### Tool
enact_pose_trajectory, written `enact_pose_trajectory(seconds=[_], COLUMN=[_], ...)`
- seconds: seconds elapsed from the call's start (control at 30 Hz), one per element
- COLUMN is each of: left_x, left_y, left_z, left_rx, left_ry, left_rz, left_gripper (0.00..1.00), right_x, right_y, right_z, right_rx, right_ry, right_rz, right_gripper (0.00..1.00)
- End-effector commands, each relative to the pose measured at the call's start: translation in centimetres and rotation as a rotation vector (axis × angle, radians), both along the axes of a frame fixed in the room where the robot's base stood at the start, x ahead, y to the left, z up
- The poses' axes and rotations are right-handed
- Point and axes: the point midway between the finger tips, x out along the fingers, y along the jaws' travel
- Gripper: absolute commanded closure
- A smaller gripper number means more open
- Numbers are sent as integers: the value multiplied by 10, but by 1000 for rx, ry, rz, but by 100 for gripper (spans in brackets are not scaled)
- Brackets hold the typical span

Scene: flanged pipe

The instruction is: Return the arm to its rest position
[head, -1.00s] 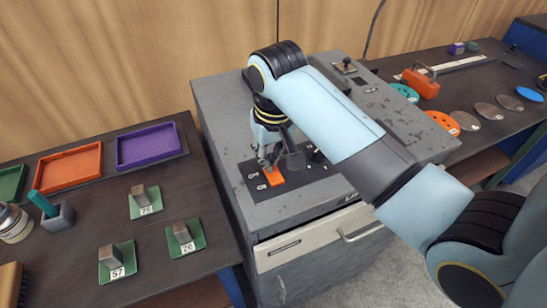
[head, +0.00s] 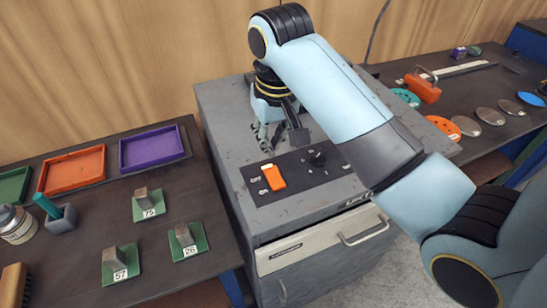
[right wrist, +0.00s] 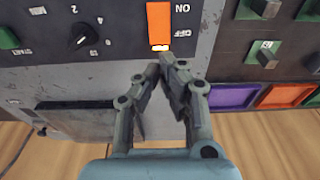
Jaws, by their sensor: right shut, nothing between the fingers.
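My right arm reaches over the grey machine cabinet (head: 225,110) in the head view. My right gripper (head: 268,146) is above the cabinet top, just behind its dark control panel (head: 318,178). The panel carries an orange rocker switch (head: 273,177) marked ON and OFF, and a black knob (head: 317,158). In the right wrist view the gripper (right wrist: 163,62) is shut and empty, its tips near the lit end of the orange switch (right wrist: 158,24). It appears apart from the switch. My left gripper is not in view.
The left bench holds orange (head: 72,170) and purple (head: 152,149) trays and several green plates with metal blocks. The right bench holds an orange padlock-shaped block (head: 423,88) and several discs. A drawer handle (head: 362,232) sticks out in front. A wooden wall stands behind.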

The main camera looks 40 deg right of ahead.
Motion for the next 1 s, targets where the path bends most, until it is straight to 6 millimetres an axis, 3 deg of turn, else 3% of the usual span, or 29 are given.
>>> enact_pose_trajectory(seconds=[0.33,0.5,0.7,1.0], left_x=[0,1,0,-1], left_y=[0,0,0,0], left_z=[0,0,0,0], left_rx=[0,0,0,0], left_ry=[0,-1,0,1], left_rz=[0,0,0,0], left_gripper=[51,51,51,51], right_x=[-8,-58,-116,-176], right_y=[-1,-8,-12,-11], right_z=[-3,-9,-2,23], right_rx=[-4,-36,-73,-107], right_ry=[-4,-40,-91,-143], right_rz=[9,75,168,280], right_gripper=[100,100,100,100])
